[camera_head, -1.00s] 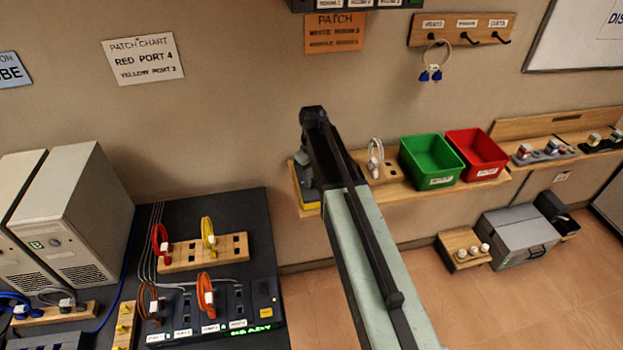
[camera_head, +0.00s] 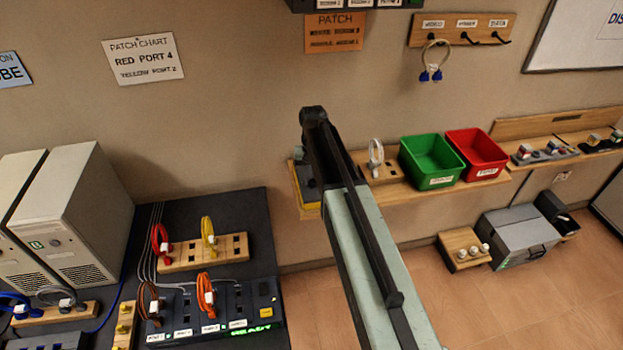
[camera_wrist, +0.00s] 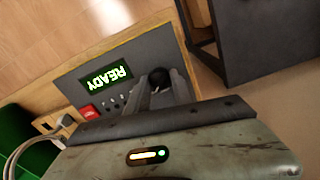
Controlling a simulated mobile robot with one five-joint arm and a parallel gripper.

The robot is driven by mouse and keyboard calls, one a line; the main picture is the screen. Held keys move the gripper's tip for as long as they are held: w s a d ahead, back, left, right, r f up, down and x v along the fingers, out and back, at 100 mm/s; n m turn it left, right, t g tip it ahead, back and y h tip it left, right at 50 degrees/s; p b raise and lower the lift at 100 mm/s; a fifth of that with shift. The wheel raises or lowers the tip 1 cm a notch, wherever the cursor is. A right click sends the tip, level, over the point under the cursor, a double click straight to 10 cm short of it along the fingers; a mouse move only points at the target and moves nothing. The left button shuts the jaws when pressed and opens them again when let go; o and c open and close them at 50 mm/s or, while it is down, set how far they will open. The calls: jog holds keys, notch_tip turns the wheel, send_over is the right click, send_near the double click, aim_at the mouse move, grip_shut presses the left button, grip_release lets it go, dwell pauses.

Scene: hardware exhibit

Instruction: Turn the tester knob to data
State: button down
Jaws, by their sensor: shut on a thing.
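The tester shows in the wrist view as a grey panel (camera_wrist: 112,62) with a yellow edge and a lit green display (camera_wrist: 106,77) reading READY. Its black knob (camera_wrist: 158,77) sits beside the display, between my gripper's fingers. My gripper (camera_wrist: 165,86) is shut on the knob. Small marks and a red patch (camera_wrist: 91,110) lie along the panel; the knob's pointer and the setting it faces cannot be made out. In the head view the tester (camera_head: 306,188) stands at the left end of the wall shelf, mostly hidden behind my arm.
A white cable coil (camera_head: 376,155), a green bin (camera_head: 431,160) and a red bin (camera_head: 477,153) stand right of my arm on the shelf. A dark bench (camera_head: 240,200) with ports and cables is at the left. Open floor (camera_head: 400,285) lies below the shelf.

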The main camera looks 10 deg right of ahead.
aim_at(312, 180)
dwell(0.5)
jog(key=c, duration=1.1)
grip_release()
notch_tip(312, 180, up, 8)
jog(key=p, duration=0.8)
jog(key=shift+f, duration=0.1)
